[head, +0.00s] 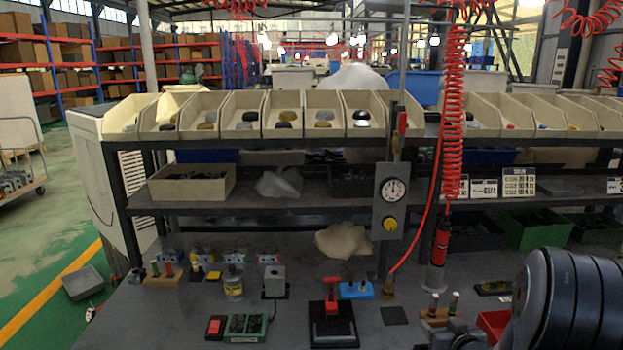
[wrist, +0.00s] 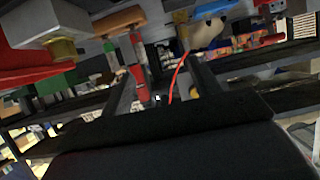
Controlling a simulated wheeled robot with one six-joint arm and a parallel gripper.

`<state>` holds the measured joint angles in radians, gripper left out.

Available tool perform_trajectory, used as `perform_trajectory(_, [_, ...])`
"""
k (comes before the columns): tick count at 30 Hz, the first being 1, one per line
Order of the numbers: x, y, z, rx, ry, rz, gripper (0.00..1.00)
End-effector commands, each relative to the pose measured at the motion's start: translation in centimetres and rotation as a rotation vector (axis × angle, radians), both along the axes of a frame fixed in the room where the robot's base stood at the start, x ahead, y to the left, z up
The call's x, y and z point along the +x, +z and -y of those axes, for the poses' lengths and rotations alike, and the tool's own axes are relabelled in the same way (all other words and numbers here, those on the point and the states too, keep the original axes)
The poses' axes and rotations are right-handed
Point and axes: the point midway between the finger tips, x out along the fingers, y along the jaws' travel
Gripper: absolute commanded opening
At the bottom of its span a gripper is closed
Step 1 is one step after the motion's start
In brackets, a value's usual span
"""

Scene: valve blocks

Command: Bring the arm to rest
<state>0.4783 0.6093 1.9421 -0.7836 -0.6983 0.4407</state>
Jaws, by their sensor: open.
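My arm (head: 575,305) shows at the lower right of the head view as large dark rounded links above the right end of the bench. In the wrist view two dark fingers of my gripper (wrist: 165,84) stand apart, with a gap between them. I see nothing held between the fingers. The wrist view is tilted, and bench items show beyond the fingers. In the head view I cannot clearly make out the fingertips.
The grey bench (head: 180,320) holds a red-handled press (head: 332,308), a green tray (head: 245,328), a blue block (head: 356,290) and a red bin (head: 493,325) close to my arm. A coiled red hose (head: 453,120) hangs above. Shelves with beige bins (head: 283,114) stand behind.

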Motion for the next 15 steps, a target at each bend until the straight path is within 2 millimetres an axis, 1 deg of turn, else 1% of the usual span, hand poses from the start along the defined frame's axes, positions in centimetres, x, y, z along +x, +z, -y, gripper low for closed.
perform_trajectory(1, [0.0, -1.0, 0.0, 0.001, 0.000, -0.003, 0.59])
perform_trajectory(9, [-0.1, -5.1, -0.1, 0.002, -0.001, -0.004, 0.59])
perform_trajectory(15, [-0.1, -7.2, -0.1, 0.000, 0.000, -0.002, 0.59])
